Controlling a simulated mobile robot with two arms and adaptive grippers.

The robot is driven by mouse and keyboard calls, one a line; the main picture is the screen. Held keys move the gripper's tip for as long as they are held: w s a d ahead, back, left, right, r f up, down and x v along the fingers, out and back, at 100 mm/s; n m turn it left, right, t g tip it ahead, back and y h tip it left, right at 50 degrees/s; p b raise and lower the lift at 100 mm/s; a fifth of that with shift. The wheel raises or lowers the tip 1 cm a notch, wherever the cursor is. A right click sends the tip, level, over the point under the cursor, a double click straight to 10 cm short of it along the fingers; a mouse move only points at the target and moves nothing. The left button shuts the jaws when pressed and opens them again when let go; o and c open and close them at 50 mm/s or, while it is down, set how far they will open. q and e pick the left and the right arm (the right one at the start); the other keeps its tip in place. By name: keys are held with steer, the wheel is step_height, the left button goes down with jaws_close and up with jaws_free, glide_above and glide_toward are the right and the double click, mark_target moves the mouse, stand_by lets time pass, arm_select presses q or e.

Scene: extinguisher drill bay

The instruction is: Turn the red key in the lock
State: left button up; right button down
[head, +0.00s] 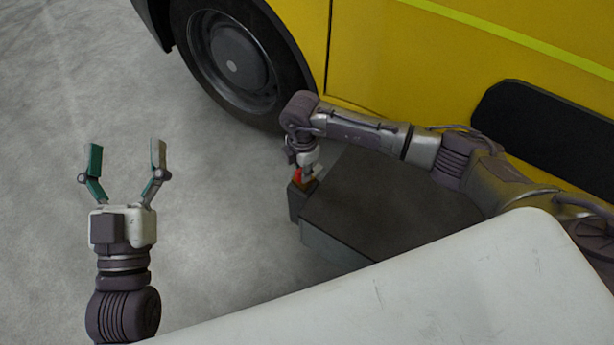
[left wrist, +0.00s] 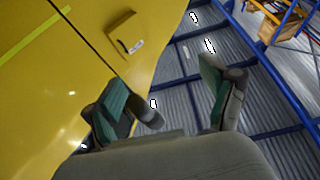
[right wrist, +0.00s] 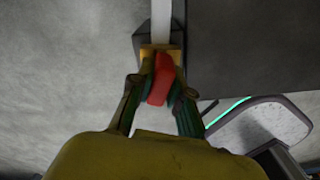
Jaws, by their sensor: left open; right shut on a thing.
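The red key (right wrist: 160,80) is between the fingers of my right gripper (right wrist: 160,92), which is shut on it. The key sits against a brass-coloured lock (right wrist: 148,50) on a small dark block. In the head view only a bit of the red key (head: 299,175) shows beneath my right gripper (head: 306,174), at the top of the dark block (head: 300,202). How far the key is turned I cannot tell. My left gripper (head: 125,160) is open and empty, over bare floor to the left.
A dark box (head: 385,215) adjoins the lock block on its right. A yellow vehicle (head: 400,50) with a black wheel (head: 232,62) stands behind. The grey floor (head: 60,130) around my left gripper is clear.

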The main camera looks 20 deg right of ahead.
arm_select(q)
steer(key=shift+w+a+f+g+y+p, duration=0.1)
steer(key=shift+w+f+g+y+p, duration=0.15)
steer(key=shift+f+g, duration=0.45)
steer(key=shift+w+a+f+g+y+p, duration=0.1)
steer(key=shift+w+f+g+y+p, duration=0.25)
steer(key=shift+f, duration=0.65)
arm_select(e)
steer(key=shift+m, duration=0.6)
arm_select(q)
steer(key=shift+s+f, duration=0.1)
steer(key=shift+f, duration=0.1)
arm_select(e)
steer(key=shift+m, duration=0.3)
steer(key=shift+m+p, duration=0.6)
arm_select(q)
step_height(320, 180, down, 8)
steer(key=a+g+y, duration=0.1)
steer(key=g, duration=0.4)
steer(key=shift+s+a+r+y, duration=0.2)
steer(key=shift+s+y, duration=0.1)
steer(key=shift+s, duration=0.15)
arm_select(e)
steer(key=shift+m, duration=0.3)
